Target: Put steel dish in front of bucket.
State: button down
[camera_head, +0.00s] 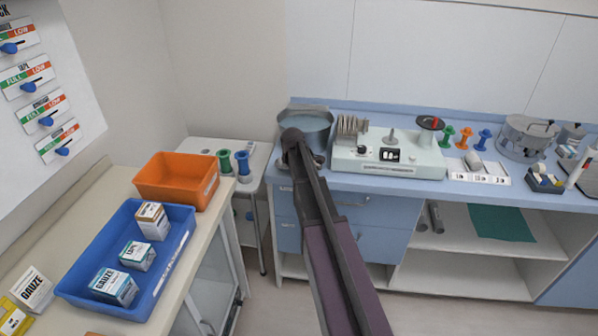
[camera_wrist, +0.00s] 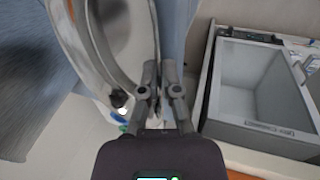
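The steel dish (camera_wrist: 88,58) is large and close at the left in the wrist view, its curved rim reaching my fingertips. My gripper (camera_wrist: 159,68) has its fingers nearly together, with that rim between them. No bucket is clearly identifiable; a grey rectangular container (camera_wrist: 262,82) stands right of my gripper in the wrist view.
A white device (camera_head: 388,152) stands on the blue counter (camera_head: 430,183) just right of the vessel. Spools, a label card and metal pots stand farther right. At left, an orange bin (camera_head: 178,178) and a blue tray (camera_head: 80,268) with boxes occupy the bench beside a small trolley.

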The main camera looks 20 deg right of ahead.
jog(key=shift+f, duration=0.25)
jog(key=c, duration=0.8)
grip_release()
jog(key=shift+r, duration=0.1)
jog(key=shift+r, duration=0.15)
jog(key=p+v, duration=1.1)
jog(key=v, duration=0.1)
